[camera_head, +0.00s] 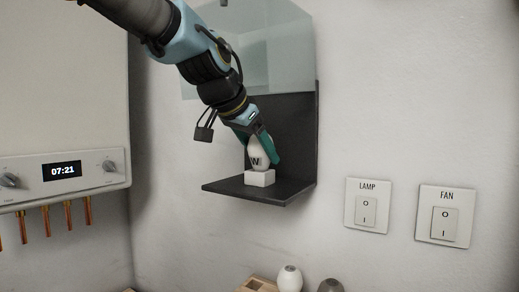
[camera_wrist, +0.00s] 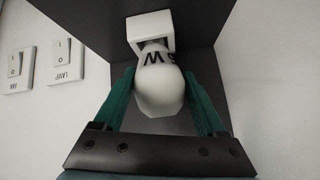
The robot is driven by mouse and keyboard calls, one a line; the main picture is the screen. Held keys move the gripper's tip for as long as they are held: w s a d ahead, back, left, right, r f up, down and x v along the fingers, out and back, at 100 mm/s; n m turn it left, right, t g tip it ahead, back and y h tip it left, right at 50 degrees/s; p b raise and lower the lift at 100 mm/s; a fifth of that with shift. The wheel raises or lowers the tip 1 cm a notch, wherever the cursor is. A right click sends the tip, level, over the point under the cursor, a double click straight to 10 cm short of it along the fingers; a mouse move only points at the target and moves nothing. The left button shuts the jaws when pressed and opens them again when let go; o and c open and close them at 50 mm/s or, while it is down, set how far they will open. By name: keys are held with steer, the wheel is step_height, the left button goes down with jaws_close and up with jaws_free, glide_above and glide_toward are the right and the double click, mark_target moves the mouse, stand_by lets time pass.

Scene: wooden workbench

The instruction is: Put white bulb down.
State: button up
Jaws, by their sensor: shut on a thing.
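The white bulb (camera_head: 258,152) is upright on a small white block (camera_head: 259,178), its base down at the block. It carries dark letters; a W shows. In the wrist view the bulb (camera_wrist: 160,92) sits between my green fingers, with its neck at the white block (camera_wrist: 150,30). I cannot tell whether the neck is inside the block or only resting on it. My gripper (camera_head: 262,145) reaches down from the upper left and is shut on the bulb. The block stands on a dark shelf (camera_head: 285,192).
A dark back panel and a pale glass pane (camera_head: 255,50) stand close around the arm. LAMP (camera_head: 366,208) and FAN (camera_head: 445,216) switches are on the wall at right. A white boiler (camera_head: 60,80) is at left. Below are another white bulb (camera_head: 290,279), a grey one (camera_head: 330,286) and a wooden holder (camera_head: 257,284).

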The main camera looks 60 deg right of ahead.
steer(key=shift+f, duration=0.25)
steer(key=o, duration=1.3)
steer(key=shift+r, duration=0.15)
steer(key=shift+r+p, duration=0.3)
steer(key=b+v, duration=0.4)
steer(key=v, duration=0.8)
steer(key=shift+a, duration=0.1)
